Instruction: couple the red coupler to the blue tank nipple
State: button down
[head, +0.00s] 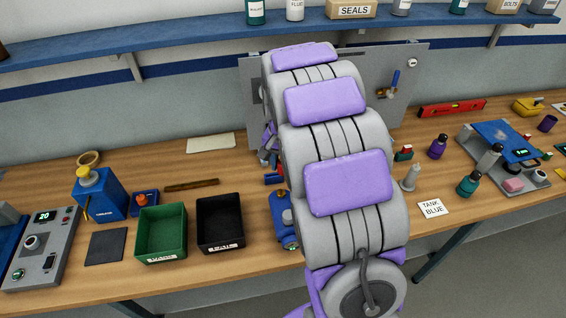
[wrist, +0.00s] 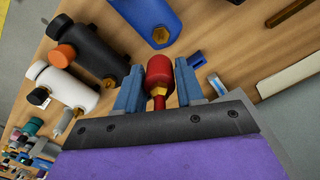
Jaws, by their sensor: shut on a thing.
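In the wrist view my gripper (wrist: 158,76) is shut on the red coupler (wrist: 159,70), held between its two blue-grey fingers. A brass end of the coupler shows on the side towards the palm. The blue tank (wrist: 146,14) lies at the top of the wrist view, partly cut off. Its brass nipple (wrist: 160,36) points towards the coupler, with a visible gap between them. In the head view the blue tank (head: 281,208) shows in part beside my arm. My arm hides most of the gripper there.
A black tank (wrist: 85,52) with an orange cap and a white tank (wrist: 70,88) lie left of the coupler in the wrist view. A small blue block (wrist: 197,58) is at its right. Green (head: 162,234) and black (head: 220,222) bins stand left; a "TANK BLUE" card (head: 433,208) lies right.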

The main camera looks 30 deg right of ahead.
aim_at(279, 174)
jog(key=shift+a+r, duration=0.15)
jog(key=shift+a, duration=0.5)
jog(key=shift+f, duration=0.3)
jog(key=f, duration=0.1)
jog(key=d+f, duration=0.1)
jog(key=f, duration=0.1)
jog(key=shift+d, duration=0.15)
jog(key=shift+f, duration=0.4)
jog(key=shift+a+f, duration=0.5)
jog(key=shift+f, duration=0.3)
jog(key=shift+d, duration=0.4)
jog(key=shift+a, duration=0.1)
